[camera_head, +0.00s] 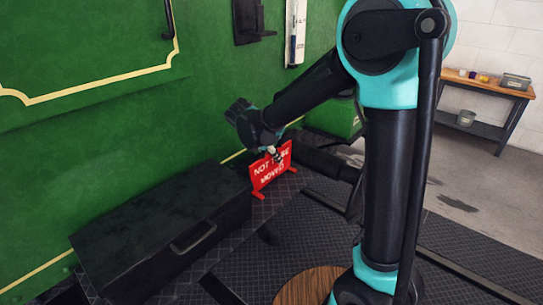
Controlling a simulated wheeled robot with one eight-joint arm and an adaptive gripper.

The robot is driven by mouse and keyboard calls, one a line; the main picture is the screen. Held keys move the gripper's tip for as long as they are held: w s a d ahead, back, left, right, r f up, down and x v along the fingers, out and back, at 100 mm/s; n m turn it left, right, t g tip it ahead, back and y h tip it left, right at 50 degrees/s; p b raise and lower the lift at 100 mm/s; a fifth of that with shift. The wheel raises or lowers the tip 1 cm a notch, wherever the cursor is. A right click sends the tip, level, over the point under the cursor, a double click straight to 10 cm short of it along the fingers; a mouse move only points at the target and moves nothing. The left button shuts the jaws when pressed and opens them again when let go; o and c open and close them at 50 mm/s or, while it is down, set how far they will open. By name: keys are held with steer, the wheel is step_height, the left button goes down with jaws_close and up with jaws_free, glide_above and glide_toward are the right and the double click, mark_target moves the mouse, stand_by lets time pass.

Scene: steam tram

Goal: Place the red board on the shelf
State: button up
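A wooden bench (487,86) at the far right has a dark lower shelf (480,127). A small black fixture with a ledge (256,36) is on the green wall. I cannot tell which of these is the task's shelf.
The long black box (150,225) with a handle lies along the green wall (90,120). A grey bin (515,81) and small items stand on the bench, and a bucket (466,118) is on its lower level. Grey floor (455,190) before the bench is open.

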steer(key=o, duration=0.4)
steer(key=shift+r, duration=0.2)
steer(key=v, duration=1.2)
